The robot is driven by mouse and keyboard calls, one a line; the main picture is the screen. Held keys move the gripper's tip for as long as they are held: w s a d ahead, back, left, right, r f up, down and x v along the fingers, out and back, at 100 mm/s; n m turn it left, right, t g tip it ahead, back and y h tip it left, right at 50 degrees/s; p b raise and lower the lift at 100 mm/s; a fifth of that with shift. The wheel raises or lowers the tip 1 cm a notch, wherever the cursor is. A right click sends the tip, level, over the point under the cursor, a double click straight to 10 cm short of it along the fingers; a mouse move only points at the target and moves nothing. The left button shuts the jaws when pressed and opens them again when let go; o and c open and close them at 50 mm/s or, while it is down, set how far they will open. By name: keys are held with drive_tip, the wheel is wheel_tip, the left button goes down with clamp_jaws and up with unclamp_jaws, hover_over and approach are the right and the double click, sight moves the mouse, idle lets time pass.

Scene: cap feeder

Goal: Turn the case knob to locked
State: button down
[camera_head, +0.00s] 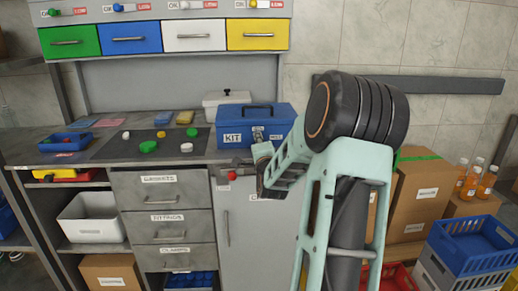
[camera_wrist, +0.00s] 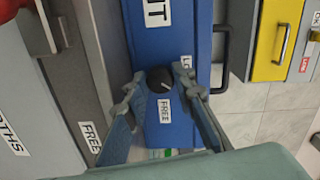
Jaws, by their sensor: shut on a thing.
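The blue case (camera_head: 284,119) stands near the front edge of the counter, with a KIT label on its front and a handle on top. In the wrist view the case (camera_wrist: 198,30) shows a round black knob (camera_wrist: 159,78) with a pale pointer mark. A FREE label and a partly covered label starting with LO sit beside the knob. Which label the mark points to is hard to tell. My gripper (camera_wrist: 160,79) has one finger on each side of the knob and is shut on it. In the head view my gripper (camera_head: 259,140) is at the case front, and its fingers hide the knob.
A dark mat (camera_head: 122,150) with several green, white and yellow caps lies left of the case. A white lidded box (camera_head: 216,102) stands behind it. Cardboard boxes (camera_head: 418,190) stand at the right.

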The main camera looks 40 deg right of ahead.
drive_tip(key=n+b, duration=0.2)
drive_tip(key=n, duration=0.1)
drive_tip(key=shift+f+n+b, duration=0.15)
drive_tip(key=shift+n+b, duration=0.15)
drive_tip(key=shift+b, duration=0.1)
drive_tip(key=shift+n+g+h+b, duration=0.3)
drive_tip(key=shift+n+h+b, duration=0.1)
drive_tip(key=shift+n+b, duration=1)
drive_tip(key=c, duration=1.6)
unclamp_jaws()
drive_tip(key=v, duration=1.2)
